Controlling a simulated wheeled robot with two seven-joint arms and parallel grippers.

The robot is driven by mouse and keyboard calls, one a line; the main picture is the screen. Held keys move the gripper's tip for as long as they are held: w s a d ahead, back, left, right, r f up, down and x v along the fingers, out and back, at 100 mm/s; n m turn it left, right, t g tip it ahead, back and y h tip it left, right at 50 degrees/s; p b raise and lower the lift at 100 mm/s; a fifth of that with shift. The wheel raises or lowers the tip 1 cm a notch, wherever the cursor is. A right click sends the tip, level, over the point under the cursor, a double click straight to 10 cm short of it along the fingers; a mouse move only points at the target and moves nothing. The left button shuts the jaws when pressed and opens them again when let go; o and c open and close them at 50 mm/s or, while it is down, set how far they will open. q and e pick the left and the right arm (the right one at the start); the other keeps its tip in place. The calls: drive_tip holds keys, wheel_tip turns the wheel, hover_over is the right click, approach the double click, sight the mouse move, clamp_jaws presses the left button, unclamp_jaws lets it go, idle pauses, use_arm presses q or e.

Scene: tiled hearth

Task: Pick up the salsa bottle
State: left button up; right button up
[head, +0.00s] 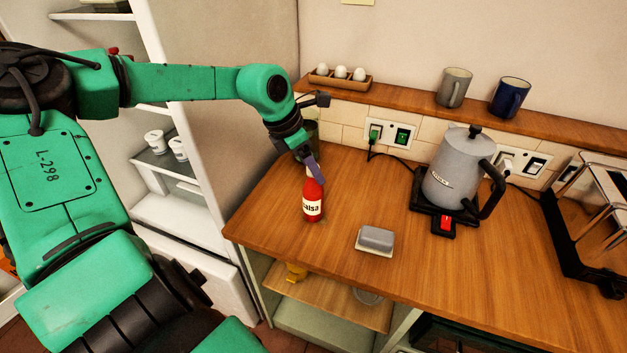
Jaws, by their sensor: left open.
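The salsa bottle (313,201) is red with a white label reading "alsa" in the visible part. It stands upright on the wooden counter (390,270), near its left end. My left gripper (313,172) is open at the top of the bottle, with a purple finger in front of the bottle's neck. The finger hides part of the neck and cap, and I cannot tell whether it touches the bottle. My right gripper is not in view.
A grey butter dish (376,239) lies right of the bottle. A grey kettle (455,175) stands further right, then a metal rack (590,225). A dark container (310,133) stands behind my gripper. A shelf (420,108) holds eggs and two mugs.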

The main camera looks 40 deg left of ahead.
sight(313, 193)
use_arm(q)
drive_tip(key=p+x, duration=0.1)
drive_tip(key=x, duration=0.2)
drive_tip(key=shift+w+f, duration=0.1)
drive_tip(key=shift+f, duration=0.15)
drive_tip(key=shift+w+d+f, duration=0.1)
drive_tip(key=shift+w+f, duration=0.1)
drive_tip(key=shift+f, duration=0.15)
clamp_jaws()
drive_tip(key=shift+s, duration=0.1)
idle(0.8)
